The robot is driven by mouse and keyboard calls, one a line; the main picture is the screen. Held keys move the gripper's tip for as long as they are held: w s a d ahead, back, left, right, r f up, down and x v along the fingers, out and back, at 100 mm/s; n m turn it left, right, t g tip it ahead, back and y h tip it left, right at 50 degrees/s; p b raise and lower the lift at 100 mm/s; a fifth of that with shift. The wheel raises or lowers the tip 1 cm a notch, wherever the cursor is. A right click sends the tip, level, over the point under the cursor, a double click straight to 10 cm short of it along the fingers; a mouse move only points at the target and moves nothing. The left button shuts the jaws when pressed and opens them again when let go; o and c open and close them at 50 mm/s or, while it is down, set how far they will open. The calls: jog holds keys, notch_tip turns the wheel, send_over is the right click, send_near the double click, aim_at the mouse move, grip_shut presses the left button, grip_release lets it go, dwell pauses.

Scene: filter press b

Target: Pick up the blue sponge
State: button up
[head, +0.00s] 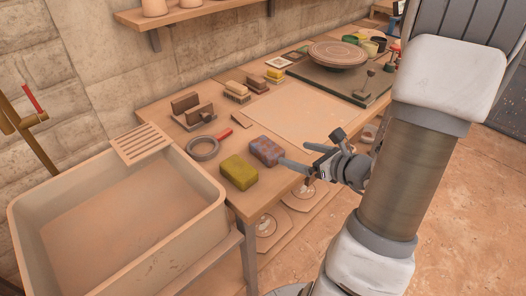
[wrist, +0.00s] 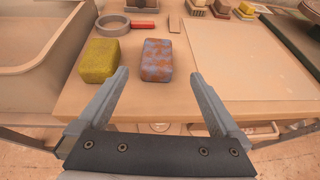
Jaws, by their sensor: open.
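The blue sponge (head: 266,151), mottled with brown-orange patches, lies on the wooden table near its front edge. In the wrist view the blue sponge (wrist: 157,60) sits ahead of my gripper, between the lines of its two fingers. My gripper (wrist: 158,82) is open and empty, with its fingertips at the table's front edge, short of the sponge or just beside its near end. In the head view my gripper (head: 298,167) is to the right of the sponge, and one finger reaches close to it; I cannot tell whether they touch.
A yellow-green sponge (head: 239,172) lies just left of the blue one. A grey ring (head: 203,148) and a red-handled tool (head: 223,134) lie behind. A large basin (head: 50,208) stands left of the table (head: 168,107). A pale flat board (head: 296,115) lies to the right.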

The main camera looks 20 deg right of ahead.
jog(key=b, duration=0.1)
send_near(267, 145)
jog(key=x, duration=0.5)
jog(key=shift+d, duration=0.15)
jog(key=x, duration=0.5)
jog(key=shift+a+f+b, duration=0.15)
jog(key=shift+a+b, duration=0.1)
jog(key=shift+b, duration=0.15)
jog(key=c, duration=1.2)
jog(key=shift+c, duration=0.2)
jog(key=shift+r, duration=0.8)
notch_tip(267, 145, up, 3)
jog(key=shift+f+p, duration=0.1)
jog(key=shift+p, duration=0.6)
jog(key=s+d+r+p, duration=0.2)
jog(key=s+d+r, duration=0.4)
jog(key=d, duration=0.3)
jog(key=shift+s+r, duration=0.35)
jog(key=shift+s, duration=0.3)
